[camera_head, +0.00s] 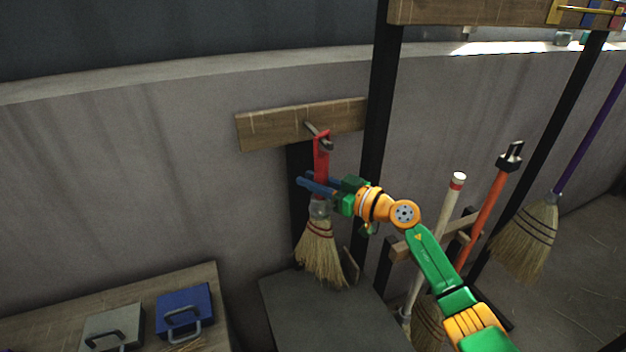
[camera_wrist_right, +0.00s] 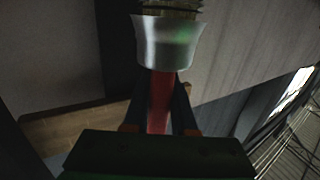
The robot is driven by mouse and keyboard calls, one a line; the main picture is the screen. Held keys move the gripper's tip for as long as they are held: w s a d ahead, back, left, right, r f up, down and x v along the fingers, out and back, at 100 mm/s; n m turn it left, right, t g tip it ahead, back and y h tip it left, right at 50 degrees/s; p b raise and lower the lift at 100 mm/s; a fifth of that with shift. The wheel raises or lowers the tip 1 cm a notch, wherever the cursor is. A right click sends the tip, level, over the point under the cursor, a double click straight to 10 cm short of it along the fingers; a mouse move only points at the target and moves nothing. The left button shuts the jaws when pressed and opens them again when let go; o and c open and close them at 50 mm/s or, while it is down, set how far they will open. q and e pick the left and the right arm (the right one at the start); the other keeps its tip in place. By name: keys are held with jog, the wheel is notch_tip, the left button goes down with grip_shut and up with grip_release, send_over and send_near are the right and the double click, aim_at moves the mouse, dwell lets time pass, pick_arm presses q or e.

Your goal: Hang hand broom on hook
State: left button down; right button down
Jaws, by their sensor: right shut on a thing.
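The hand broom (camera_head: 319,250) has straw bristles, a metal collar and a red handle. It hangs upright, bristles down, in front of the wall. My right gripper (camera_head: 312,184) is shut on the red handle, just above the collar. The handle's top is at the metal hook (camera_head: 318,133) on a wooden board (camera_head: 268,125); I cannot tell whether the hook carries it. In the right wrist view the red handle (camera_wrist_right: 161,100) lies between the two fingers, with the metal collar (camera_wrist_right: 167,42) beyond them. My left gripper is not in view.
A grey surface (camera_head: 305,305) is below the broom. Long-handled brooms, one with a purple handle (camera_head: 590,135), stand at right near dark posts (camera_head: 378,100).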

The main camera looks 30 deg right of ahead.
jog(key=c, duration=0.6)
grip_release()
jog(key=shift+c, duration=0.2)
